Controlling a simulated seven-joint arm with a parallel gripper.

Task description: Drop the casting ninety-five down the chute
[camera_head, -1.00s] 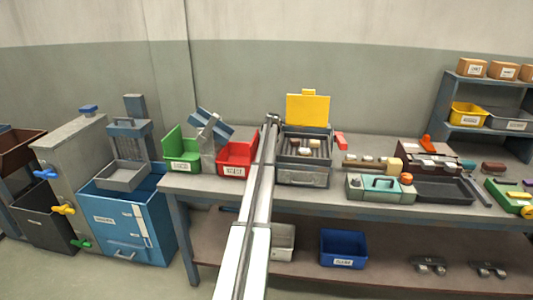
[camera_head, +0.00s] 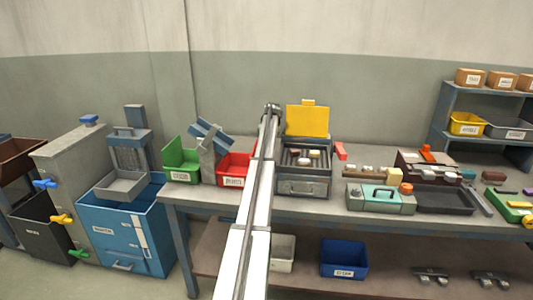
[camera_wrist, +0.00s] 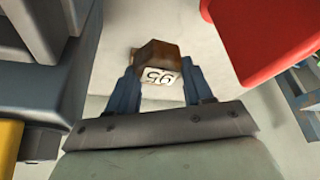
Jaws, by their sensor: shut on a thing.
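My gripper (camera_wrist: 160,84) is shut on a brown, block-shaped casting (camera_wrist: 160,52). Its pale face reads 95, upside down in the wrist view. The casting is held above the pale bench top, between the red bin and the dark heater box. In the head view my arm hides the casting and fingers; the arm's end (camera_head: 270,108) shows left of the yellow lid. A tilted blue channel (camera_head: 211,132) on a grey post, apparently the chute, stands left of my arm, between the green bin (camera_head: 181,165) and the red bin (camera_head: 234,170).
The heater box (camera_head: 305,186) has its yellow lid (camera_head: 307,121) raised and several castings inside. The red bin also shows in the wrist view (camera_wrist: 265,35). More castings, a teal device (camera_head: 380,197) and a dark tray (camera_head: 443,202) occupy the bench's right side.

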